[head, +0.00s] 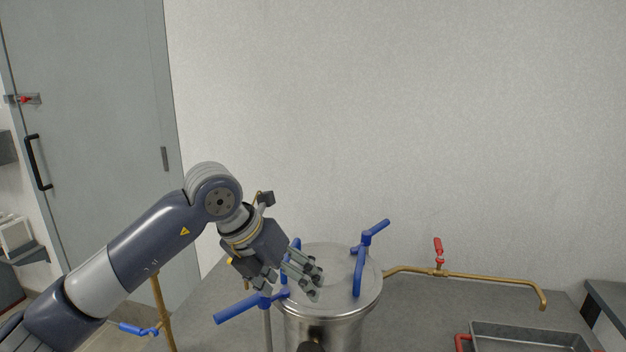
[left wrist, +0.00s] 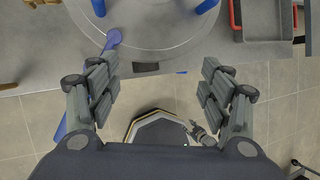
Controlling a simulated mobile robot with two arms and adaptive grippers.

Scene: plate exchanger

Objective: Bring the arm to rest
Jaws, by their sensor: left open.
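My left gripper (head: 290,284) is open and empty, just above and beside the near left rim of a steel vessel (head: 340,318) with a round lid. Its two fingers also show in the left wrist view (left wrist: 160,95), spread wide with nothing between them. Blue handles stand around the lid: one at the right (head: 359,262), one behind the gripper at the left, and a long blue lever (head: 238,308) below the gripper. I cannot tell whether the gripper touches the vessel or a handle.
The vessel stands on a grey worktop (head: 420,325). A brass pipe (head: 490,276) with a red valve handle (head: 438,246) runs behind at the right. A metal tray (head: 525,337) with red handles sits front right. A grey door (head: 85,110) is at the left.

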